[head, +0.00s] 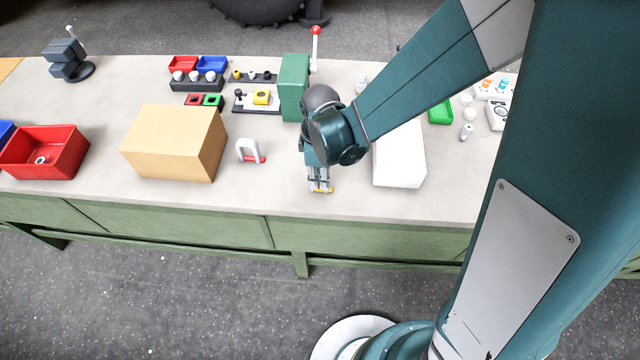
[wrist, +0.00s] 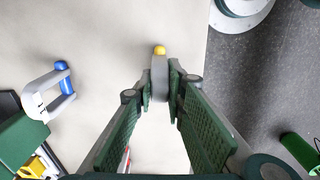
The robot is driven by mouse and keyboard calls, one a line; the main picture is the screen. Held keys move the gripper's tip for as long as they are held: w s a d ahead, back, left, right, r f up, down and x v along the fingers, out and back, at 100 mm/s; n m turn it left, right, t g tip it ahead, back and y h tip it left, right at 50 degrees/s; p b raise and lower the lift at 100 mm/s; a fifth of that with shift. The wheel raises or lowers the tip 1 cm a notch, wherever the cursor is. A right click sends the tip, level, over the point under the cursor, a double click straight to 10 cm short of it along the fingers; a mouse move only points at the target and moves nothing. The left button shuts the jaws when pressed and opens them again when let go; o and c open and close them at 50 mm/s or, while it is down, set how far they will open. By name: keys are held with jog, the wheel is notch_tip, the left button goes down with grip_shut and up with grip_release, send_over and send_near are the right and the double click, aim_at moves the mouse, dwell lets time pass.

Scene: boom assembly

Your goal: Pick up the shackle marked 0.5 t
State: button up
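A grey shackle with a yellow pin end (wrist: 160,66) stands edge-on between the fingertips of my gripper (wrist: 160,82) in the wrist view. In the head view my gripper (head: 320,186) points down near the table's front edge, with the yellow end (head: 322,190) at its tips. I cannot tell whether the fingers press on this shackle. A pale shackle with a red pin (head: 249,151) stands to the left. A grey shackle with a blue pin (wrist: 44,97) stands left in the wrist view; my arm probably hides it in the head view. No load marking is readable.
A cardboard-coloured box (head: 170,145) stands left of the red-pinned shackle, and a white box (head: 400,160) stands right of my gripper. A green machine with a red-knobbed lever (head: 294,88) is behind. A red bin (head: 70,150) is far left. The table's front edge is close.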

grip_shut()
jog(key=shift+r, duration=0.1)
jog(key=shift+r+p, duration=0.75)
jog(key=shift+r, duration=4.15)
jog(key=shift+w+d, duration=0.1)
